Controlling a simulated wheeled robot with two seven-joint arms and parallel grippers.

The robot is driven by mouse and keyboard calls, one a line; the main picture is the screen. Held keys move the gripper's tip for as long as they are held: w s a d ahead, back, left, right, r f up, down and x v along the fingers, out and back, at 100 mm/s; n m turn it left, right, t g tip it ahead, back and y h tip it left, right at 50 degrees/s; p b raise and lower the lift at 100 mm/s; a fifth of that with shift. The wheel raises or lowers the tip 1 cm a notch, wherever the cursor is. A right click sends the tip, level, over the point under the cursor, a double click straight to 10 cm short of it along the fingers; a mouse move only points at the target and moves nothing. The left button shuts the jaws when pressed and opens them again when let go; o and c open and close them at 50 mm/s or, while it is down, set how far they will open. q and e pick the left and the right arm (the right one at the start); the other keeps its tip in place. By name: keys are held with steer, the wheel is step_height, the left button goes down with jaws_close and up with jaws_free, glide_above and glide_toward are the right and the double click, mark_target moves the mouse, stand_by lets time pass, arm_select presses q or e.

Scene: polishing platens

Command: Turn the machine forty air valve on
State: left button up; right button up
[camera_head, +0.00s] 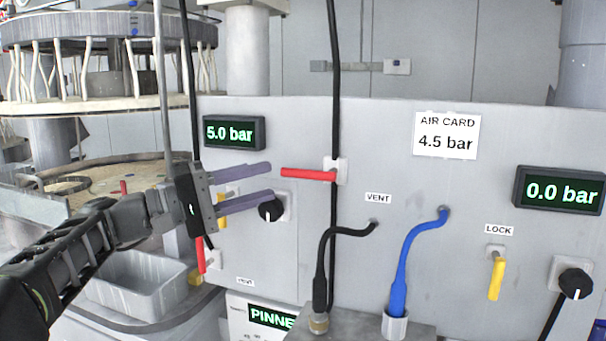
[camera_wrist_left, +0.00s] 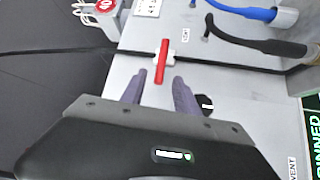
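A red valve handle (camera_head: 308,174) sticks out level to the left from its white mount on the grey panel, by a black vertical hose. It also shows in the left wrist view (camera_wrist_left: 161,62). My left gripper (camera_head: 271,181) is open and empty, its two purple fingers pointing at the handle's free end. In the left wrist view the handle's near end lies at the gap between the fingertips (camera_wrist_left: 159,82); whether they touch it I cannot tell. A second red handle (camera_head: 201,255) hangs down at the lower left. My right gripper is not in view.
The left display (camera_head: 234,132) reads 5.0 bar and the right display (camera_head: 559,191) 0.0 bar. An air card (camera_head: 446,135) reads 4.5 bar. A black hose (camera_head: 320,270), a blue hose (camera_head: 400,270), a yellow lock handle (camera_head: 496,279) and black knobs (camera_head: 575,284) stand out from the panel.

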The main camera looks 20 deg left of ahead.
mark_target(293, 174)
arm_select(q)
steer(key=p+x, duration=0.2)
steer(key=x, duration=0.5)
steer(key=shift+w+d, duration=0.4)
steer(key=shift+c, duration=0.3)
jaws_close()
stand_by(0.9)
